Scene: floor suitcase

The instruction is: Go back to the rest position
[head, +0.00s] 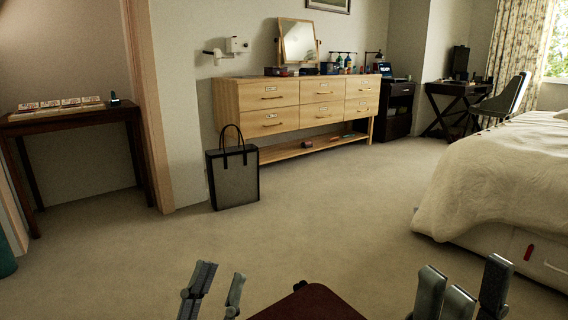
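My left gripper (222,272) shows at the bottom of the head view, left of centre. Its two grey fingers stand apart with nothing between them. My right gripper (463,273) shows at the bottom right, in front of the bed. Its fingers also stand apart, and I see nothing held between them. Both grippers are cut off by the bottom edge of the picture. A dark red-brown surface (308,304) shows low between them; most of it is out of view, and I cannot tell what it is.
A bed (500,185) with a cream cover stands at the right. A dark handled bag (233,180) stands on the floor by the wooden dresser (268,118). A dark side table (70,119) stands at the left. The carpet (330,215) between is clear.

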